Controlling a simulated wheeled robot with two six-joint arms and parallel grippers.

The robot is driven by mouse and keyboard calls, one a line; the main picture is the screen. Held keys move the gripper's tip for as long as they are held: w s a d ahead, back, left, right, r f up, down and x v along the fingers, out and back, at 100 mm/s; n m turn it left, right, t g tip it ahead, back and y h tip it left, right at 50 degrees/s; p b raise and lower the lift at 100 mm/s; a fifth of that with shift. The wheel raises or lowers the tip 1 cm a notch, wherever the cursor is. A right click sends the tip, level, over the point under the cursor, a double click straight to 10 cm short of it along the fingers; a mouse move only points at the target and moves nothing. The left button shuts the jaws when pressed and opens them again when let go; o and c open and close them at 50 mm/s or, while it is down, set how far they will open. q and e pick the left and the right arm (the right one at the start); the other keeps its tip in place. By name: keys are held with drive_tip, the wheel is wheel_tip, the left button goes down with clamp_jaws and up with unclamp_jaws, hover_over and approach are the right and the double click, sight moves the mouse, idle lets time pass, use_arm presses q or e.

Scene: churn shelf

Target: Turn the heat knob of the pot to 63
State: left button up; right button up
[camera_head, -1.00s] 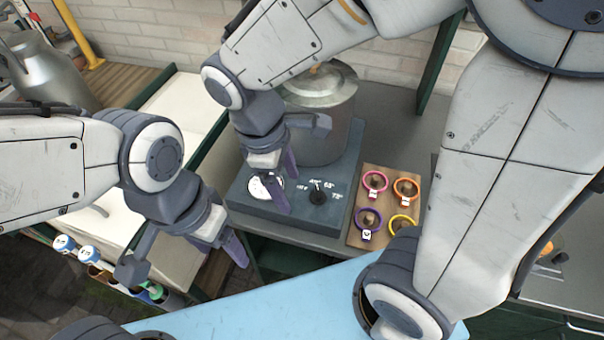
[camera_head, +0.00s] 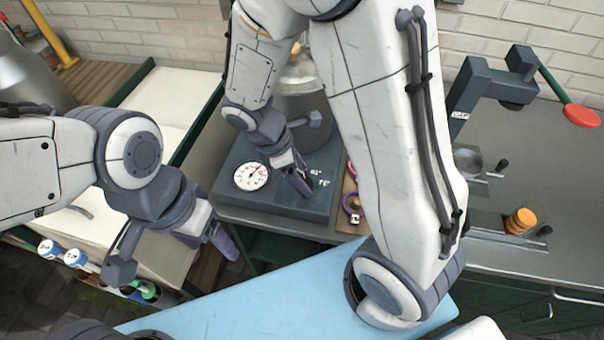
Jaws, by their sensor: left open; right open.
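The metal pot (camera_head: 303,103) stands on a dark grey heater base (camera_head: 290,207), partly hidden behind my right arm. A round white dial (camera_head: 251,177) with a pointer is on the base's front left. White heat marks show to its right, the lower right one reading about 72. The black heat knob is mostly hidden by my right gripper (camera_head: 303,188), which is open with its fingers pointing down at the knob. I cannot tell whether they touch it or where it points. My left gripper (camera_head: 224,240) is open and empty, in front of the base to the left.
A board with colored rings, one purple (camera_head: 351,203), is mostly hidden behind my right arm. A dark press with a red-ended lever (camera_head: 581,116) stands on the right counter near an orange stack (camera_head: 520,220). A blue surface (camera_head: 270,300) is in front.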

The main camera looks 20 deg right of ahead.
drive_tip(key=shift+f, duration=0.1)
clamp_jaws()
idle(0.3)
drive_tip(key=m+g+p, duration=0.1)
drive_tip(key=m+p, duration=0.1)
drive_tip(key=m, duration=0.2)
drive_tip(key=shift+w+d+p, duration=0.1)
drive_tip(key=shift+p, duration=0.25)
drive_tip(key=m+y+p, duration=0.1)
drive_tip(key=m, duration=0.1)
drive_tip(key=m+g+p, duration=0.1)
drive_tip(key=m, duration=0.1)
drive_tip(key=shift+w+m+g+y, duration=0.1)
drive_tip(key=shift+m+g+y, duration=0.2)
drive_tip(key=shift+y, duration=0.1)
unclamp_jaws()
